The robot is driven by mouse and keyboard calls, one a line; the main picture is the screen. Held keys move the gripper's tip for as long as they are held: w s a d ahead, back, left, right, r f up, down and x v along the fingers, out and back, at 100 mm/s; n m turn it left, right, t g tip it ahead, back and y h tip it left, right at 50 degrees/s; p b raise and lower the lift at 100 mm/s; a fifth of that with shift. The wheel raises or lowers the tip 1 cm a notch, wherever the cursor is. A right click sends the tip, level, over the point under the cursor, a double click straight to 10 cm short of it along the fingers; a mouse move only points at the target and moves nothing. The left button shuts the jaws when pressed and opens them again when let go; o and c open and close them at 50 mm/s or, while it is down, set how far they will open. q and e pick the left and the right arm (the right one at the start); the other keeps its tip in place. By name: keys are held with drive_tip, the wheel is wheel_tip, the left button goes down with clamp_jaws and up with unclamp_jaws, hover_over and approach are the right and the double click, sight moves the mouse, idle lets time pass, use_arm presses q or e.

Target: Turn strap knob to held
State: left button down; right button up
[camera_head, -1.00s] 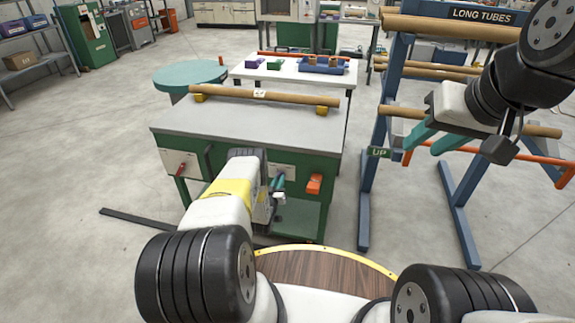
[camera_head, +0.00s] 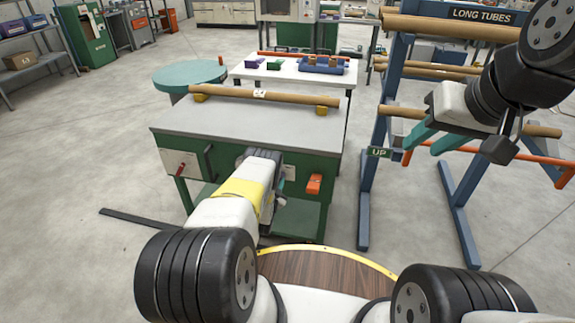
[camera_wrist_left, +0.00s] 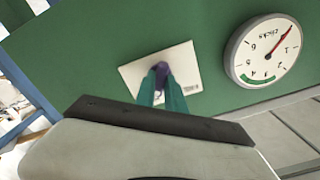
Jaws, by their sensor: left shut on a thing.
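In the head view my left wrist hides the knob, and only a bit of the white plate (camera_head: 289,172) shows. My right gripper (camera_head: 432,138) is raised at the right by the tube rack, its teal fingers apart and empty.
A round dial marked "clicks" (camera_wrist_left: 267,51) with a red pointer is beside the plate. The green bench (camera_head: 262,122) carries a long brown tube (camera_head: 265,96). An orange block (camera_head: 314,184) and a red lever (camera_head: 181,169) are on its front. The blue tube rack (camera_head: 455,200) stands right.

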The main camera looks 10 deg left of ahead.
use_arm(q)
drive_tip(key=shift+m, duration=0.6)
drive_tip(key=c, duration=1.4)
unclamp_jaws()
drive_tip(key=s, duration=0.8)
drive_tip(key=shift+a, duration=0.15)
drive_tip(key=shift+f, duration=0.1)
